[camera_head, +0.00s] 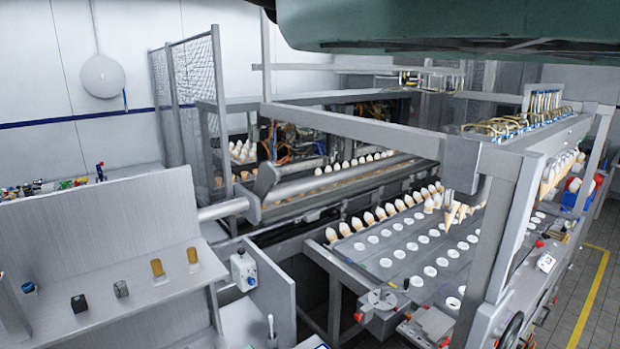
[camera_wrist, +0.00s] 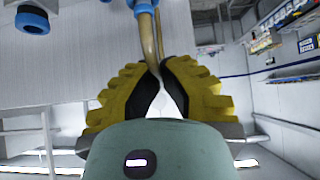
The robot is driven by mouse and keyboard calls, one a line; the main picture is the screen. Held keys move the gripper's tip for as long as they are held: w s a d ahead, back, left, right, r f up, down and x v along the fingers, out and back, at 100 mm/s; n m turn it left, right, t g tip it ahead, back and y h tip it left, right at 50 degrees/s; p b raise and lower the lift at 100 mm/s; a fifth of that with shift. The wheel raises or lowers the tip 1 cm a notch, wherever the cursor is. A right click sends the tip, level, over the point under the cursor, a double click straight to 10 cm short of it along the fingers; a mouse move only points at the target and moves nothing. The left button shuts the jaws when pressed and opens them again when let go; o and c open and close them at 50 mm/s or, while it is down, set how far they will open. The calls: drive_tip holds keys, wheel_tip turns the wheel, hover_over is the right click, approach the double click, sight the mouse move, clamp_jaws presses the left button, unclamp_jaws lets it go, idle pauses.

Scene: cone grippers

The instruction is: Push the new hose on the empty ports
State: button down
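In the wrist view my gripper (camera_wrist: 157,66) has yellow ribbed fingers with dark inner pads. The fingertips are close together with a tan hose (camera_wrist: 147,38) between them, and they appear shut on it. The hose runs up to a blue fitting (camera_wrist: 144,6) at the top edge. A second blue fitting (camera_wrist: 32,20) shows at upper left; I cannot tell whether its port is empty. In the head view, tan hoses (camera_head: 500,127) and blue fittings (camera_head: 544,101) line the top of the machine at right. My gripper is not visible there.
A grey metal frame (camera_head: 350,130) spans the cone line. Several cones (camera_head: 380,212) stand in rows beside a plate with round holes (camera_head: 430,271). A shelf unit (camera_head: 110,250) with small parts stands at lower left. A mesh guard (camera_head: 190,80) stands behind.

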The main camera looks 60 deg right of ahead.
drive_tip(key=shift+r, duration=0.15)
drive_tip(key=shift+r, duration=2.4)
wheel_tip(320, 180, up, 5)
drive_tip(key=p, duration=0.5)
drive_tip(key=shift+r+p, duration=0.15)
drive_tip(key=shift+p, duration=0.2)
